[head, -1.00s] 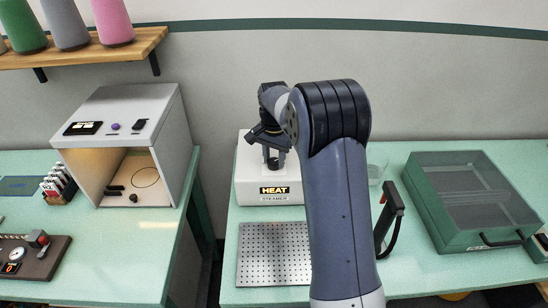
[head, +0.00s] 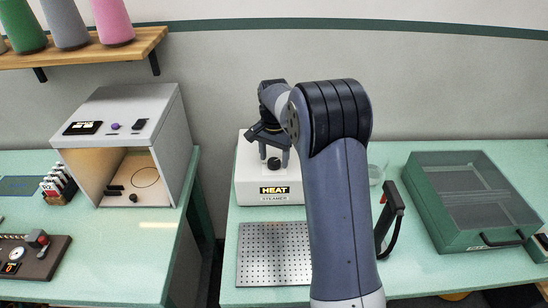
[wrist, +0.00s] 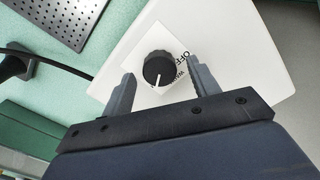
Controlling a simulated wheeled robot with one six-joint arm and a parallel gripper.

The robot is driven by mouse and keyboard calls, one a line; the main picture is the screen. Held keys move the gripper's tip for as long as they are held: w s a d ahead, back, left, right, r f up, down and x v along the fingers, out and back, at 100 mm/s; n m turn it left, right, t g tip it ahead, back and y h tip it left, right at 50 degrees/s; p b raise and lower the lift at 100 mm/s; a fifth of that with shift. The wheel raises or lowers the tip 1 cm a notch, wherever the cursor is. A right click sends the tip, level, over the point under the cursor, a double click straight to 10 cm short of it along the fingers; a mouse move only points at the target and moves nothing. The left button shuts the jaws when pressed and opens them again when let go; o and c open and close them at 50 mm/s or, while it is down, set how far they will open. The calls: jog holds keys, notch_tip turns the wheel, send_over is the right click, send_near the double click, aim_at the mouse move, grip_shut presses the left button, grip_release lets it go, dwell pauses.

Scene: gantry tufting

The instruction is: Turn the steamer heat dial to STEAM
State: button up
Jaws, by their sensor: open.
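The steamer (head: 246,181) is a white box with a lit HEAT display on its front and a STEAMER label. Its heat dial (wrist: 159,68) is a round black knob on a white plate on top, with a white pointer line towards the bottom of the wrist view. OFF and part of another word show beside it, partly hidden; no STEAM mark is readable. My gripper (head: 274,159) is over the steamer, pointing down. In the wrist view its open fingers stand on either side of the dial, with gaps between.
A perforated metal plate (head: 262,255) lies in front of the steamer. A black-handled tool (head: 391,203) with a cable stands to the right, partly behind my arm. A green lidded case (head: 458,226) is farther right. A white open-fronted box (head: 172,128) stands on the left table, across a gap.

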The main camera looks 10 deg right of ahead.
aim_at(274, 161)
notch_tip(274, 161, up, 10)
jog(key=b, duration=0.1)
jog(key=shift+r, duration=0.15)
notch_tip(274, 161, down, 11)
jog(key=shift+r+p, duration=0.1)
jog(key=shift+p, duration=0.5)
dwell(0.6)
